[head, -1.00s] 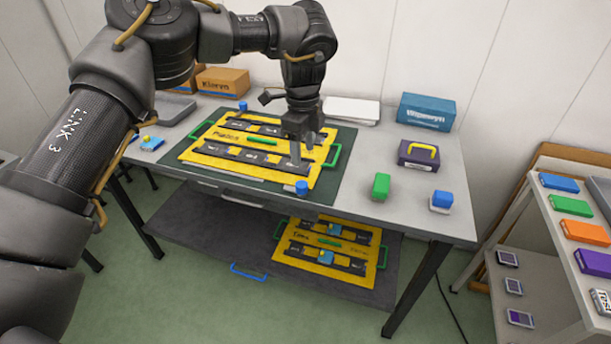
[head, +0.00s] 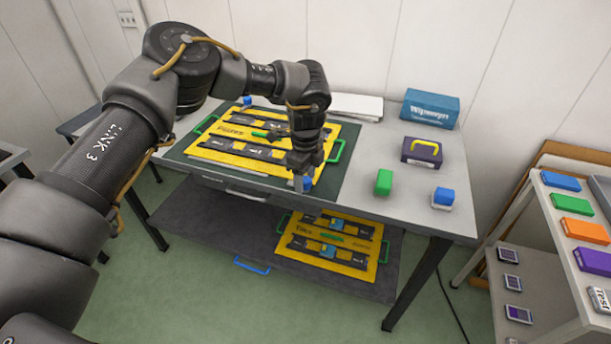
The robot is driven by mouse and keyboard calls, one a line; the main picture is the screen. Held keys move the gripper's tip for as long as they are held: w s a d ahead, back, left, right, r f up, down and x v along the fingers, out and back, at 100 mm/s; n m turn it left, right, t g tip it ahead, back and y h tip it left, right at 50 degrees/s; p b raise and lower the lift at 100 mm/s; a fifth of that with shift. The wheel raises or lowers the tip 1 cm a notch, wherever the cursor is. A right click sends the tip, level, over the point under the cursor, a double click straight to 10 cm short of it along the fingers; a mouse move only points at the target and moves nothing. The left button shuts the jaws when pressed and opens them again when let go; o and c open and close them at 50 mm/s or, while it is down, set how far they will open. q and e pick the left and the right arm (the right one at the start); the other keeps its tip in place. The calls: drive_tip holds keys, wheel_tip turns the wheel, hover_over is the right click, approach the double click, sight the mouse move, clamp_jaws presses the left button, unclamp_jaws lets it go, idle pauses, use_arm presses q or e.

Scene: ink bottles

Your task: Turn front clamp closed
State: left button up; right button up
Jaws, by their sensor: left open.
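The yellow board (head: 217,154) with dark strips and green handles lies on the dark green mat (head: 349,179) on the table. The front clamp's blue knob (head: 307,184) is at the mat's front edge, partly hidden by my left gripper. My left gripper (head: 303,176) points down right at this knob, its fingers open around or beside it; I cannot tell whether they touch it. Another blue clamp knob (head: 247,100) shows at the back of the mat. My right gripper is out of view.
A green block (head: 384,182), a blue-topped bottle (head: 443,197) and a purple case (head: 421,153) stand on the right of the table. A blue box (head: 430,107) is behind them. A second yellow board (head: 367,243) lies on the lower shelf.

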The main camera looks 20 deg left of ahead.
use_arm(q)
drive_tip(key=c, duration=1)
drive_tip(key=shift+o, duration=0.2)
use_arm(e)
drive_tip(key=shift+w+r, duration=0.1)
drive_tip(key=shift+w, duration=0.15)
